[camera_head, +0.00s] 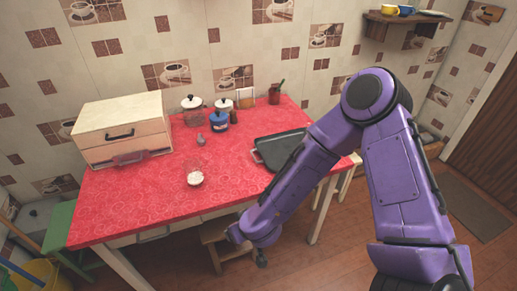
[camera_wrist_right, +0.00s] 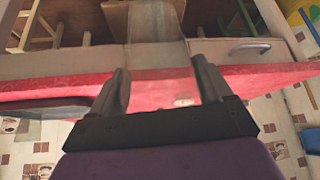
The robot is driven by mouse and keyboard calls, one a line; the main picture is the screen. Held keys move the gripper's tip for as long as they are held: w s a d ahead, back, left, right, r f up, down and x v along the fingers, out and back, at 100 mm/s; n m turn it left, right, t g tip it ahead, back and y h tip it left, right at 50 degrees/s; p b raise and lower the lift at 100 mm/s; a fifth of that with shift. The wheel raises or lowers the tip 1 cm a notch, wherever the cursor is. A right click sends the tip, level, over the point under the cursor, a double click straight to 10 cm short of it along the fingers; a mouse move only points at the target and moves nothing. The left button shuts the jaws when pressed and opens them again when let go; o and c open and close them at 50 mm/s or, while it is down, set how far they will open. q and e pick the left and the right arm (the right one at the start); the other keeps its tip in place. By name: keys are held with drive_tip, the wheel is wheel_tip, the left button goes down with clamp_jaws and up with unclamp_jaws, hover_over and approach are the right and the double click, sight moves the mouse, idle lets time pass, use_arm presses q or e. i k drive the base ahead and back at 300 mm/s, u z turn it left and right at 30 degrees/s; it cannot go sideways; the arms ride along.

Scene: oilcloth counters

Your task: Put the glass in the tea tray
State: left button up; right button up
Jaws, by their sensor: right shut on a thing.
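The tea tray (camera_head: 283,147) is dark with a pale rim and lies on the right part of the red table. Its dark edge also shows at the left in the right wrist view (camera_wrist_right: 45,108). My right gripper (camera_wrist_right: 159,76) is shut on a clear glass (camera_wrist_right: 157,54), which shows between and beyond its fingers. The gripper is near the table's front edge, apart from the tray. In the head view my purple arm hides the glass and most of the gripper. My left gripper is not in view.
A small clear vessel with white contents (camera_head: 195,178) stands mid-table. Behind it are a blue pot (camera_head: 219,122), lidded jars (camera_head: 192,110) and a red mug (camera_head: 274,95). A wooden breadbox (camera_head: 123,129) stands at the left. The front left of the table is clear. A wooden stool (camera_head: 222,240) is below.

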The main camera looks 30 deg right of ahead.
sight(290, 150)
drive_tip(key=u, duration=2.9)
drive_tip(key=k, duration=2.6)
drive_tip(key=z, duration=1.3)
